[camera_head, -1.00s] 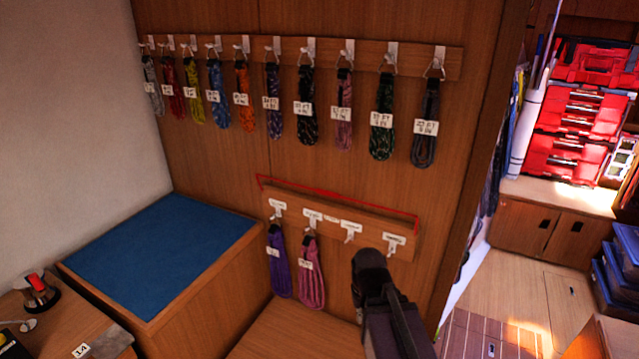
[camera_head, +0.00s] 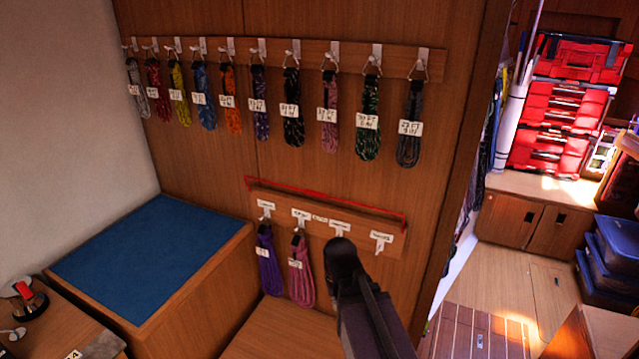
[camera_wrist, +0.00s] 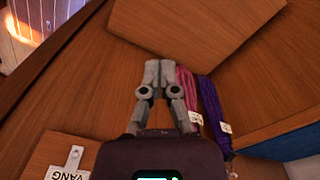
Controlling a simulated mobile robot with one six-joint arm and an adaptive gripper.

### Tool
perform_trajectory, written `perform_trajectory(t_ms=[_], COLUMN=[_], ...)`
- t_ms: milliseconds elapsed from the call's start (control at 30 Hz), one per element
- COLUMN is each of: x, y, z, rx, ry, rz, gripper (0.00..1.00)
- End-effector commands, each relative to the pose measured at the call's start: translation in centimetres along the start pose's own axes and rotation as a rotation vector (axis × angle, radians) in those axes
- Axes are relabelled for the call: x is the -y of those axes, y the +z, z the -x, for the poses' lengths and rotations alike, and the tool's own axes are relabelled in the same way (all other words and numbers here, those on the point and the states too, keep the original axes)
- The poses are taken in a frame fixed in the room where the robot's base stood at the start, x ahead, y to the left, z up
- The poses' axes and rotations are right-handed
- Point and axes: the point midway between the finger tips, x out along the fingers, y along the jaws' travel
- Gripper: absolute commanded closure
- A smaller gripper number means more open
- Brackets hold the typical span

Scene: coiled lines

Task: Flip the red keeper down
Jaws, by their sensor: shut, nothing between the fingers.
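The red keeper (camera_head: 325,197) is a thin red bar with short bent ends. It runs along the top of the lower hook rail (camera_head: 275,203), above its several white hooks. A purple coil (camera_head: 269,265) and a pink coil (camera_head: 301,275) hang on the two left hooks. The two right hooks hold no coil. My gripper (camera_wrist: 158,70) is shut and empty in the wrist view, apart from the coils (camera_wrist: 190,92). In the head view my dark wrist stands in front of the third hook, below the keeper, and hides the fingertips. The keeper does not show in the wrist view.
An upper rail (camera_head: 300,50) carries a row of coloured, tagged coils. A blue-topped bench (camera_head: 150,250) stands left. A wooden ledge (camera_head: 280,335) lies below the lower rail. A white tag reading VANG (camera_wrist: 70,165) shows in the wrist view. Red cases (camera_head: 560,110) stand right.

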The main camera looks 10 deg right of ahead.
Motion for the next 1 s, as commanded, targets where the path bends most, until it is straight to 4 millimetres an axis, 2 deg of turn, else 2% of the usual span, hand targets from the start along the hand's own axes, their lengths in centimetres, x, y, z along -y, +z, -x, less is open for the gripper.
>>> perform_trajectory(t_ms=[33, 1000], x=[0.0, 1.0], y=[-0.9, -18.6], z=[1.4, 21.1], rx=[-0.007, -0.259], ry=[0.006, 0.108], rz=[-0.008, -0.425], gripper=[1.0, 1.0])
